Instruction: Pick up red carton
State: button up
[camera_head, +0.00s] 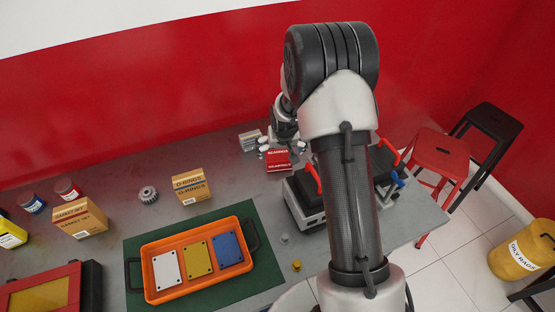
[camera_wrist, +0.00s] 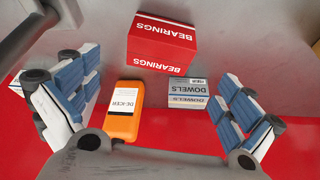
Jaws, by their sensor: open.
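The red carton (camera_wrist: 162,44), a box printed "BEARINGS", stands on the grey table at the upper middle of the wrist view. In the head view my gripper (camera_head: 283,145) is small and partly hidden by my arm.
An orange de-icer bottle (camera_wrist: 122,112) and a dowels box (camera_wrist: 188,93) stand close to the red carton. An orange tray (camera_head: 150,293) on a green mat and an O-rings box (camera_head: 191,187) lie to the left.

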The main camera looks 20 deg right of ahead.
aim_at(279, 156)
jog(key=b+x, duration=0.2)
jog(key=x, duration=0.7)
jog(key=shift+w+f, duration=0.1)
jog(key=shift+f, duration=0.2)
jog(key=c, duration=1.3)
